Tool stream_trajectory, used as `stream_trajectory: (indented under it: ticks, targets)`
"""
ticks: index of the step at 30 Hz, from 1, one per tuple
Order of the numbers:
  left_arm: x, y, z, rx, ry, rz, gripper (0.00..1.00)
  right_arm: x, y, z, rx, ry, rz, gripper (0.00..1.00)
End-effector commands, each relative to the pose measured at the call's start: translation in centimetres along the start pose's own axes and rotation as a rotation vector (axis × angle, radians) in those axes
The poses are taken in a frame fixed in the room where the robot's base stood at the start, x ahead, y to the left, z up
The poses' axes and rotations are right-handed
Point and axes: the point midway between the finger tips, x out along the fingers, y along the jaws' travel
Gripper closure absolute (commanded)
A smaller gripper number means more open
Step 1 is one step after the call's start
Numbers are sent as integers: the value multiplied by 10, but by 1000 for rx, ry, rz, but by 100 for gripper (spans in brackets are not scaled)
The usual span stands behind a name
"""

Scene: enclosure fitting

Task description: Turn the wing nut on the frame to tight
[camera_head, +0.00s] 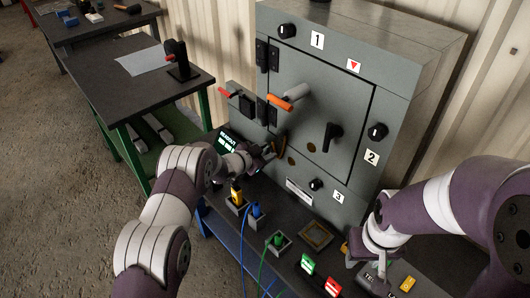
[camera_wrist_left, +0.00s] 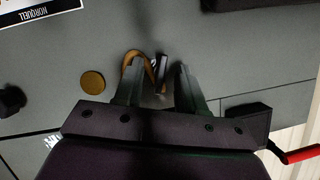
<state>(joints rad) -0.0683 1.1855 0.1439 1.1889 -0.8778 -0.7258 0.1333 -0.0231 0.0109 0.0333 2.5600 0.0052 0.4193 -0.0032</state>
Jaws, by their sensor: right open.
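The wing nut appears to be the brass-coloured curved piece (camera_head: 280,147) at the lower left edge of the grey enclosure's door. In the left wrist view it shows as a brass loop (camera_wrist_left: 137,58) with a dark and silvery piece beside it. My left gripper (camera_head: 266,152) is close to it at the enclosure front. In the left wrist view its two fingers (camera_wrist_left: 160,82) stand apart, the loop by the left fingertip and the dark piece in the gap. Contact cannot be told. My right gripper (camera_head: 374,278) is low at the right, above the bench, partly hidden by its wrist.
The grey enclosure (camera_head: 335,70) bears an orange-tipped handle (camera_head: 288,97), a black handle (camera_head: 332,136) and several knobs. A lit readout (camera_head: 228,142) stands left of my left gripper. Coloured plugs, cables and a square socket (camera_head: 315,236) crowd the bench below. A side table (camera_head: 110,75) stands left.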

Motion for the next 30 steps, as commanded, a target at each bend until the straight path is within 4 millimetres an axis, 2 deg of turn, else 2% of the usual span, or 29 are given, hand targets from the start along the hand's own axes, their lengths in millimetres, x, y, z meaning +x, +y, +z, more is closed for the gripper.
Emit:
stream_trajectory:
  ticks: [5, 9, 20, 30]
  targets:
    - [0, 0, 0, 0, 0, 0, 60, 0, 0, 0, 0, 0, 0, 57]
    - [0, 0, 0, 0, -1, 0, 100, 0, 0, 0, 0, 0, 0, 57]
    - [1, 1, 3, 32, -1, -13, 100, 8, 0, 1, 0, 0, 0, 57]
    - [3, 4, 7, 230, 0, -97, 100, 48, 0, 6, 0, 0, 0, 57]
